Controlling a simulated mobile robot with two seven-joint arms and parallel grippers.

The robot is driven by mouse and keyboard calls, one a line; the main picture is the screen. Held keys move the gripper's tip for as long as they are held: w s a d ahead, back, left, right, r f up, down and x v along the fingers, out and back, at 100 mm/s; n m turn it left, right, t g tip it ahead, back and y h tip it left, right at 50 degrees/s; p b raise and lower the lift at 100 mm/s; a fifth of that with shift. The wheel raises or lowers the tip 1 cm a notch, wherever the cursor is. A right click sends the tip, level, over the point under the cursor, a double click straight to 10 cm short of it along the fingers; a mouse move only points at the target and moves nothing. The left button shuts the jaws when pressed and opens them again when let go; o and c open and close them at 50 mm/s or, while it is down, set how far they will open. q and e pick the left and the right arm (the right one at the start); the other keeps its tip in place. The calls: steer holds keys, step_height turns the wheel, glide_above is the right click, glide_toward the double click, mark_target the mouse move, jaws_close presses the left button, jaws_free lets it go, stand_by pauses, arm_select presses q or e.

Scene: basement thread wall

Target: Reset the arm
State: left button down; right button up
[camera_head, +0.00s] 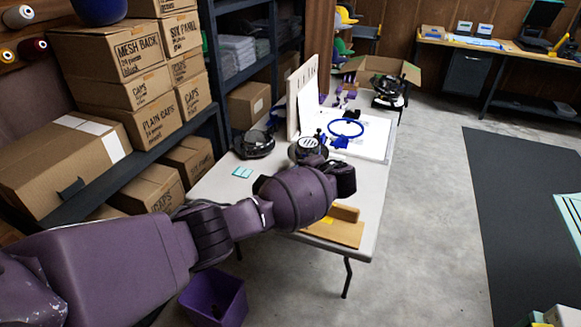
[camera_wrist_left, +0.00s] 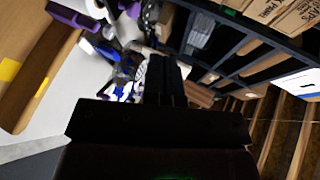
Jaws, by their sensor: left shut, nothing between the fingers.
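My left arm (camera_head: 255,208) reaches in from the lower left in the head view, stretched across the near end of the white folding table. Its dark gripper (camera_head: 345,178) is above the table, near a wooden block. In the left wrist view the dark fingers (camera_wrist_left: 168,80) are together and empty. From the head view alone the fingertips are hard to make out. My right gripper is in neither view.
A purple bin (camera_head: 214,300) stands below the arm. Boxes fill the left shelves.

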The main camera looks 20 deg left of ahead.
arm_select(q)
steer(key=w+d+r+m+t+h, duration=0.2)
steer(key=d+h, duration=0.2)
steer(key=d, duration=0.2)
steer(key=w+d+r+m+t+h, duration=0.1)
steer(key=d+r+m+t+h, duration=0.1)
steer(key=d+t+h, duration=0.3)
steer(key=s+d+g+h, duration=0.1)
steer(key=s+d+h, duration=0.2)
steer(key=s+h, duration=0.25)
steer(key=s+a+f+n+y, duration=0.1)
steer(key=s+a+f+n, duration=0.2)
steer(key=s, duration=0.9)
steer(key=s+a+f+n+g+y, duration=0.1)
steer(key=s+a+f+n, duration=0.2)
steer(key=s+a+f, duration=0.6)
steer(key=s+a+f+n+y, duration=0.1)
steer(key=s+a+f+n, duration=0.2)
steer(key=s+a+f, duration=0.3)
steer(key=s+a, duration=0.5)
steer(key=s, duration=0.5)
steer(key=shift+a+f+g+y, duration=0.25)
steer(key=shift+f+g+y, duration=0.05)
steer(key=shift+y, duration=0.05)
